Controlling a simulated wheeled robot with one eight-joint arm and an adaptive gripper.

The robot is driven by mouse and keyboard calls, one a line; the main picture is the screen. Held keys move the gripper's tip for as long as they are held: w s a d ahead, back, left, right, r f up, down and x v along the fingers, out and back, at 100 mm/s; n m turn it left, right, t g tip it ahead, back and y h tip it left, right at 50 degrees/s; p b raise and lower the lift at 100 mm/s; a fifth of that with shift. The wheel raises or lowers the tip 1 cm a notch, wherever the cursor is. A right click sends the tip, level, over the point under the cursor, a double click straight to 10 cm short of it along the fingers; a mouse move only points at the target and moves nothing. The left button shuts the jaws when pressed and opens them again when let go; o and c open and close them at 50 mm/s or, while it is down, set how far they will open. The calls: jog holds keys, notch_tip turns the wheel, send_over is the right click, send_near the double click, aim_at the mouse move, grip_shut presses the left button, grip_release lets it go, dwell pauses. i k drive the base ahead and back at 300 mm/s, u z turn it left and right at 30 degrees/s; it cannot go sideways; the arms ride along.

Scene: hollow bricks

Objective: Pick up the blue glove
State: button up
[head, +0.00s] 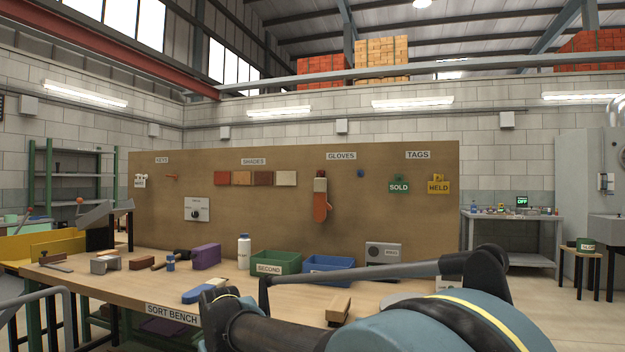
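A flat blue piece with a pale edge (205,290) lies on the sort bench, left of the middle and close behind my arm. It looks like the blue glove, but its shape is too small to be sure. An orange glove (321,207) hangs on the brown board under the GLOVES sign (341,156). To its right is a small bare blue peg or spot (360,173). My arm fills the lower right and covers part of the bench.
On the sort bench (110,283) stand a green bin (276,263), a blue bin (328,277), a white bottle (244,250), a purple block (206,257) and a grey radio-like box (383,253). A tan block (339,308) lies near the front. Small bare patches lie between them.

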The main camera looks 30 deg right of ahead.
aim_at(193, 296)
jog(key=u, duration=0.05)
jog(key=k, duration=0.55)
jog(key=u, duration=0.6)
jog(key=i, duration=1.1)
jog(key=z, duration=0.05)
